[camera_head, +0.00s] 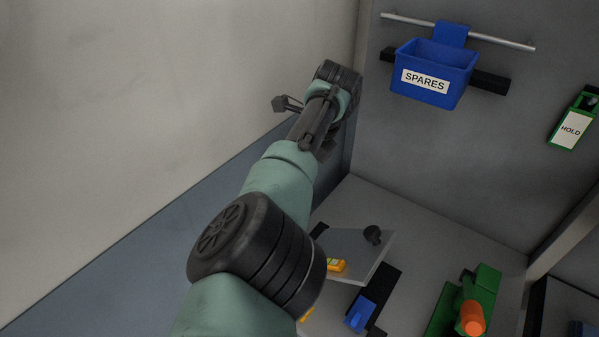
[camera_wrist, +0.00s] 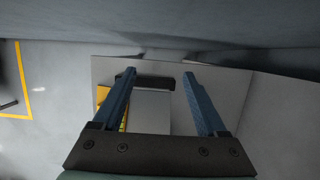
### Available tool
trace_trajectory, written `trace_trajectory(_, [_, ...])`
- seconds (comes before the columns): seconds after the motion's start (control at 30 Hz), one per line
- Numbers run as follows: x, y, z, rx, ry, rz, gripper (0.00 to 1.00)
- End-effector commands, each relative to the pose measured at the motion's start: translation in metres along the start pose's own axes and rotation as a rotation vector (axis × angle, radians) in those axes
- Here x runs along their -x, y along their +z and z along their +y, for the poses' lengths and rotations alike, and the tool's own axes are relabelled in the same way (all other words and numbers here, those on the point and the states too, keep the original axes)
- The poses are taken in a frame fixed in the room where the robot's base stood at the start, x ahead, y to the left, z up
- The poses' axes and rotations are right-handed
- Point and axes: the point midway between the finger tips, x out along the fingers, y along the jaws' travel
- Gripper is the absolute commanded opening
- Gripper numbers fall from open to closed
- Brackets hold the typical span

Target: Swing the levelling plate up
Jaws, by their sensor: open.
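The levelling plate appears to be the flat grey plate (camera_head: 347,245) low in the middle of the head view, partly hidden behind my arm. A black knob (camera_head: 372,234) and a yellow piece (camera_head: 336,265) show at it. In the wrist view, a grey plate (camera_wrist: 225,90) lies beyond my gripper (camera_wrist: 160,72). My gripper is open, its two blue fingers spread apart with nothing held between them. A dark bar (camera_wrist: 156,82) shows between the fingers; I cannot tell its distance from them. A yellow piece (camera_wrist: 103,96) is beside the left finger.
A blue SPARES bin (camera_head: 435,75) hangs from a rail on the back wall. A green HOLD tag (camera_head: 572,122) hangs at right. A blue piece (camera_head: 360,313) sits on a black strip below the plate. A green fixture with an orange cylinder (camera_head: 472,318) stands at lower right.

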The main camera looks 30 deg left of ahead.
Motion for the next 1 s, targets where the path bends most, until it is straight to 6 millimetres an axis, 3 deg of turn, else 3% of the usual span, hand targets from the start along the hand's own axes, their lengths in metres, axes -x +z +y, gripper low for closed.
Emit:
trace_trajectory(0.03, [0.010,0.003,0.000,-0.001,0.000,0.000,0.75])
trace_trajectory(0.5, [0.053,0.016,0.000,0.000,0.001,0.000,0.75])
trace_trajectory(0.87, [0.054,0.016,0.000,0.000,0.000,0.000,0.75])
trace_trajectory(1.0, [0.062,0.016,-0.001,-0.001,-0.002,0.000,0.75])
